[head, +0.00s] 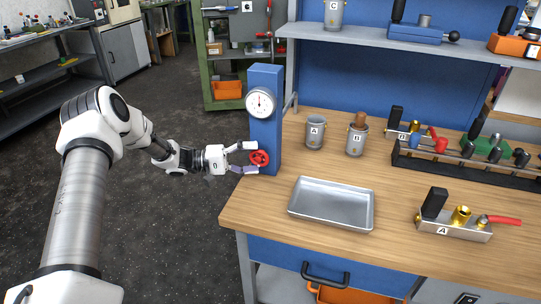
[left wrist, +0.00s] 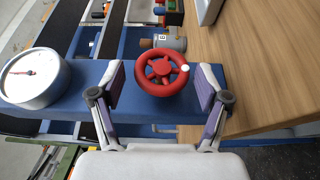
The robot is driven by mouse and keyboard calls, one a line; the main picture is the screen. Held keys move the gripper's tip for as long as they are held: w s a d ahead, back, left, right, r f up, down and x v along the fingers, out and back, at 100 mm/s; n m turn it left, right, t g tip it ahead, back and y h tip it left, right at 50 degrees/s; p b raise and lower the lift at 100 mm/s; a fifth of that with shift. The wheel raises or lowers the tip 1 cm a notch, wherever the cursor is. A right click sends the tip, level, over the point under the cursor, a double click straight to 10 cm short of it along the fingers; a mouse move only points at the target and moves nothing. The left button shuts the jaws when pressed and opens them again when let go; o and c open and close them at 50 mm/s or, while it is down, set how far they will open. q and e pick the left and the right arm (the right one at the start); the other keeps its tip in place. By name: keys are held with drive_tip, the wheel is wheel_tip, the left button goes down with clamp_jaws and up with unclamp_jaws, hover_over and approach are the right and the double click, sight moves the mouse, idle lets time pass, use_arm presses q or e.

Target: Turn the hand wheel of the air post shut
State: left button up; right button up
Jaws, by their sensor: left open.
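The air post (head: 265,132) is a blue column at the left end of the workbench, with a round white gauge (head: 262,103) near its top. Its red hand wheel (head: 259,158) sits low on the side facing my left arm. My left gripper (head: 245,157) is open at the wheel. In the left wrist view the red wheel (left wrist: 161,73) lies between the two spread fingers, with a gap on each side. A white dot marks its rim. The gauge (left wrist: 34,77) is at the left there. My right gripper is not in view.
The wooden bench top (head: 400,235) holds a grey metal tray (head: 331,204), two grey cups marked A (head: 315,132) and B (head: 356,139), and a valve block A (head: 453,216). A dark rack (head: 465,165) stands behind. The floor left of the bench is clear.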

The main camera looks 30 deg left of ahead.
use_arm(q)
drive_tip(key=x, duration=0.5)
drive_tip(key=shift+w+a+f, duration=0.15)
drive_tip(key=shift+f, duration=0.1)
drive_tip(key=shift+s+r, duration=0.2)
drive_tip(key=c, duration=1)
